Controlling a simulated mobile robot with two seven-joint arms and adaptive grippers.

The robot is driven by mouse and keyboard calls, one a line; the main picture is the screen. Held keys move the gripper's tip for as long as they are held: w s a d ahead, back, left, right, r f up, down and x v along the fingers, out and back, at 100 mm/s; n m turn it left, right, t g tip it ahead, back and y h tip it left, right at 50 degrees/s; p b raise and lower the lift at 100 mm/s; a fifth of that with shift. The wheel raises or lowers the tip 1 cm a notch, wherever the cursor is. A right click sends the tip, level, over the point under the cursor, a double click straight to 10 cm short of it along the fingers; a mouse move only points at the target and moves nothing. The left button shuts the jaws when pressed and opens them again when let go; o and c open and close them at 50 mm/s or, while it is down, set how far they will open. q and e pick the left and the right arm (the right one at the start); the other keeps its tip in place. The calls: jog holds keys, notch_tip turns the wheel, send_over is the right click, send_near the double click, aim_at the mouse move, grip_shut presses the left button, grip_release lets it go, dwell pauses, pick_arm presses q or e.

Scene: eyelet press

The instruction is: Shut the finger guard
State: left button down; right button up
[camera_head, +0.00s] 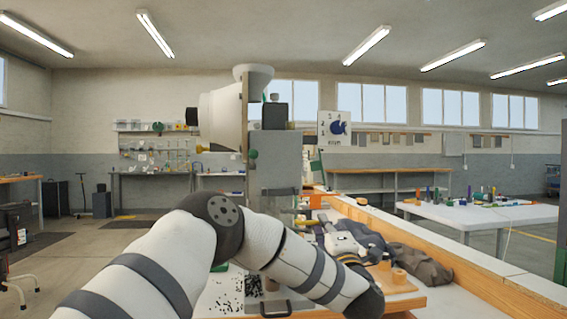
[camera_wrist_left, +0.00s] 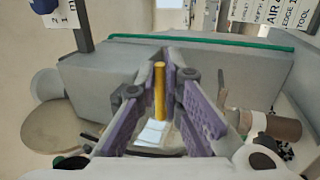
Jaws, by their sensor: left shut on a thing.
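The eyelet press (camera_head: 275,165) stands in the middle of the head view as a tall grey column; its grey body (camera_wrist_left: 110,75) fills the back of the left wrist view. My left gripper (camera_head: 308,224) is small and partly covered at the press's front right. In the left wrist view its purple-padded fingers (camera_wrist_left: 160,82) are closed on a slim upright yellow bar (camera_wrist_left: 160,95). The bar looks like a handle of the finger guard, but the guard panel itself cannot be made out clearly. My right gripper is not in view.
A wooden-edged bench (camera_head: 470,265) runs along the right with dark cloth (camera_head: 420,262) on it. A white table (camera_head: 480,215) with small parts stands farther right. Open floor shows at the left.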

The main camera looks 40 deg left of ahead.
pick_arm(q)
jog(key=c, duration=1.7)
grip_release()
jog(key=shift+w+a+f, duration=0.1)
jog(key=shift+a+f, duration=0.05)
jog(key=shift+o, duration=0.2)
jog(key=s+d+p, duration=0.1)
jog(key=s+d, duration=0.5)
jog(key=d, duration=0.1)
jog(key=shift+p, duration=0.3)
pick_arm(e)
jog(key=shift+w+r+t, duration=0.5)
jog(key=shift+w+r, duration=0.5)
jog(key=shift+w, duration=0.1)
